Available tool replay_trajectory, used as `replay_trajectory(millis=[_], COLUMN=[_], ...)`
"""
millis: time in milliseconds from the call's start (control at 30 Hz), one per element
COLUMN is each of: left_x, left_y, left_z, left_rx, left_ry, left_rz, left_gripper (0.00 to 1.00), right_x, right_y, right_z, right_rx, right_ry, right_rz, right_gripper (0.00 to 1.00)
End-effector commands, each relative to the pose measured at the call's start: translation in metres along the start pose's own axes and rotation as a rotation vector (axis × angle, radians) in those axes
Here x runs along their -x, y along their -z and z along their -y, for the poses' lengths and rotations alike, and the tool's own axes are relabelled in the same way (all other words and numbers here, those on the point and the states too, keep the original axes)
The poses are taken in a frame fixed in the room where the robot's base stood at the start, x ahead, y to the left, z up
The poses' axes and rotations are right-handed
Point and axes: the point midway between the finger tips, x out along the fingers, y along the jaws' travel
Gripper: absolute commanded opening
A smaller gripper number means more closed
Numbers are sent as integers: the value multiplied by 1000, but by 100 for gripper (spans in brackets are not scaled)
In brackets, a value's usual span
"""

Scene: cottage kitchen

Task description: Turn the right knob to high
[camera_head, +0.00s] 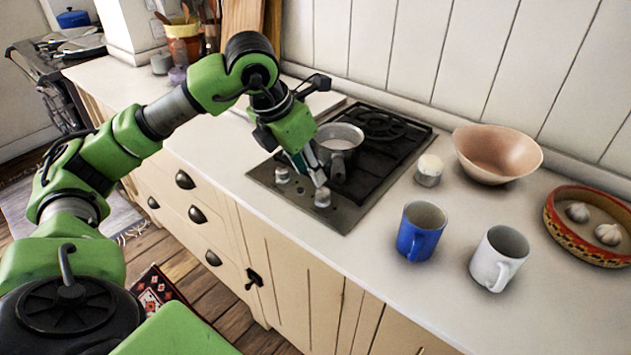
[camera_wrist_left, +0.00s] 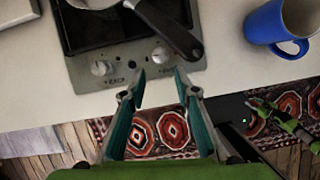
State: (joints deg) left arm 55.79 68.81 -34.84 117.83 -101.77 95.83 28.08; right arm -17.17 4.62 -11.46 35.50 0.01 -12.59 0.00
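The stove (camera_head: 345,215) is a dark cooktop with a grey front strip set in the counter. Its right knob (camera_head: 322,197) is a small pale cylinder; the left knob (camera_head: 282,174) is beside it. In the left wrist view the right knob (camera_wrist_left: 160,54) lies just beyond the fingertips and the left knob (camera_wrist_left: 100,68) is further left. My left gripper (camera_head: 309,172) points down over the front strip, close to the right knob. The wrist view shows its teal fingers (camera_wrist_left: 154,87) apart with nothing between them; contact with the knob cannot be told.
A saucepan (camera_head: 340,135) stands on the stove; its dark handle (camera_wrist_left: 168,28) reaches forward near the right knob. Right of the stove are a small whitish jar (camera_head: 429,172), a blue mug (camera_head: 420,232), a white mug (camera_head: 498,260) and a wooden bowl (camera_head: 497,155). The counter's front edge is clear.

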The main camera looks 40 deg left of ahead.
Motion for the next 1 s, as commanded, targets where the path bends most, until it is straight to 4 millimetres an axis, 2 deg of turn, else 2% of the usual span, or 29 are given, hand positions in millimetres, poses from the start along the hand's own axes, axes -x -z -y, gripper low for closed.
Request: replay_trajectory(millis=[100, 300, 1000], left_x=[22, 40, 42], left_y=[-1, 0, 0], left_z=[0, 0, 0], left_rx=[-2, 0, 0], left_ry=[0, 1, 1], left_rz=[3, 2, 0], left_gripper=[29, 29, 29], right_x=[0, 0, 0], right_y=[0, 0, 2], right_z=[0, 1, 0], right_rx=[0, 0, -1], right_ry=[0, 1, 0], right_rz=[0, 0, -2], right_gripper=[40, 40, 40])
